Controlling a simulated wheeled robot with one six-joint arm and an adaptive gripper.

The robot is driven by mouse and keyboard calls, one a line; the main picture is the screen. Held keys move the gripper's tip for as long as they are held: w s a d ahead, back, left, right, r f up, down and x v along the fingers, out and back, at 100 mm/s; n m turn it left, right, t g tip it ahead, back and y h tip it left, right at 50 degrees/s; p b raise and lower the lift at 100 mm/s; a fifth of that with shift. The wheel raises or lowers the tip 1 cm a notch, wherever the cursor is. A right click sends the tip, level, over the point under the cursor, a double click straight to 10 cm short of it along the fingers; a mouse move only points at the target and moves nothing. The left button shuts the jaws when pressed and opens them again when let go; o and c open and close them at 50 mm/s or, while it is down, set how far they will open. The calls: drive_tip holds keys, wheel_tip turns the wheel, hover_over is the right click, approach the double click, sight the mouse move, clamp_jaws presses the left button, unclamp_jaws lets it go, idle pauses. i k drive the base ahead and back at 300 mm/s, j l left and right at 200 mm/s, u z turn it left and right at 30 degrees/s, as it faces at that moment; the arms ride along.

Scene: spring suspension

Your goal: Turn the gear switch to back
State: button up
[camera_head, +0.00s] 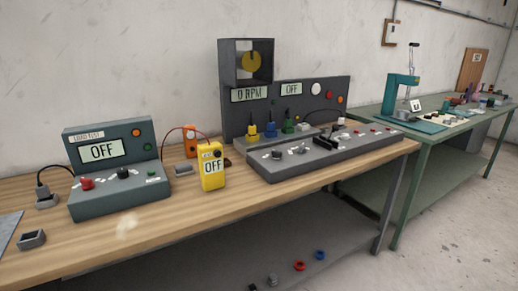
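A long dark grey control console (300,163) lies on the wooden bench, in front of an upright grey panel (318,92). A round knob (277,155) sits near its left end, a black lever-like part (328,143) near its middle, and several small red controls toward its right end. No readable label shows which of these is the gear switch, and I cannot tell its setting. The panel's displays read "0 RPM" (250,94) and "OFF" (291,89). My gripper is not in view.
A grey-green unit reading OFF (103,150) and a yellow meter reading OFF (212,167) stand left of the console on the wooden bench (160,220). A green bench (445,130) with a teal press (402,92) stands right. Floor is clear at front right.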

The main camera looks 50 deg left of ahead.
sight(301, 150)
drive_tip(key=u, duration=1.45)
drive_tip(key=i+j, duration=0.2)
drive_tip(key=i, duration=0.25)
drive_tip(key=i+j+z, duration=0.1)
drive_tip(key=i, duration=0.4)
